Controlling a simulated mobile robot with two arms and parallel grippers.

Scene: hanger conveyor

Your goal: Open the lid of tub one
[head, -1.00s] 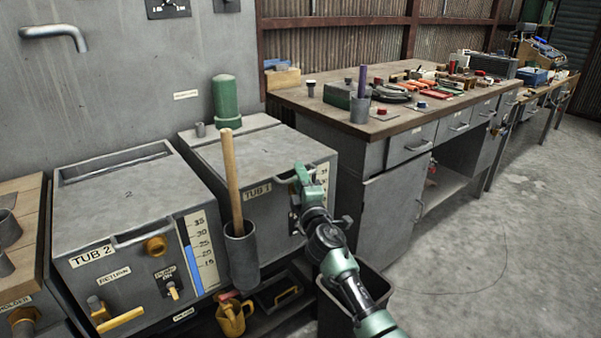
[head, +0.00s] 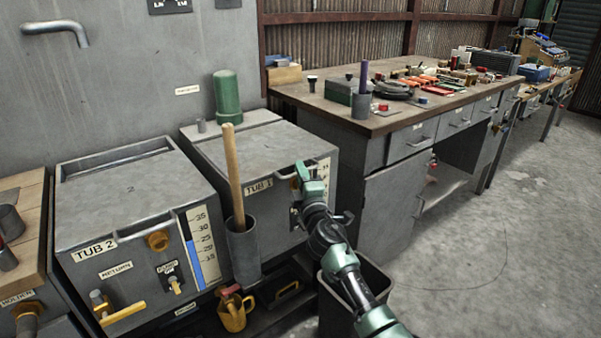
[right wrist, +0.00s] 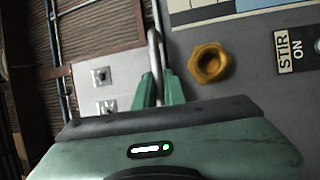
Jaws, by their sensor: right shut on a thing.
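Tub one (head: 262,188) is the grey metal box labelled TUB 1, right of tub two. Its flat grey lid (head: 250,155) lies down on the tub, with no gap that I can make out. My right gripper (head: 301,174) is at the lid's front edge, near the level scale. In the right wrist view, its green fingers (right wrist: 160,88) are shut on a grey metal bar, the lid handle (right wrist: 154,45). The arm hides part of the tub's front. My left gripper is not in view.
Tub two (head: 135,195) stands to the left. A dark cup with a wooden-handled tool (head: 233,175) hangs in front between the tubs. A workbench (head: 385,120) is at the right, with a bin (head: 362,290) below my arm.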

